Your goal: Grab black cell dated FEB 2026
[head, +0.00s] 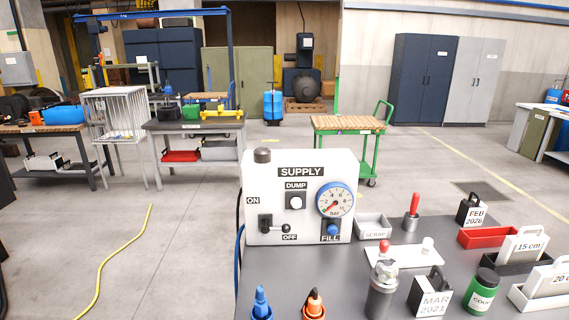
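The black cell labelled FEB 2026 (463,210) stands upright at the far right part of the grey table, with a handle on top and a white label on its face. Another cell labelled MAR 2021 (418,291) stands nearer on the same table, with a dark handle and a large white label. My gripper is not in view, so its state and its place relative to the cells do not show.
A SUPPLY box (268,218) with a gauge stands left of the cells. A red tray (487,237), a SCRAP bin (373,228), a red-handled tool (411,212), a metal bottle (381,297) and a green jar (482,291) crowd the table (330,275). White carriers stand at right.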

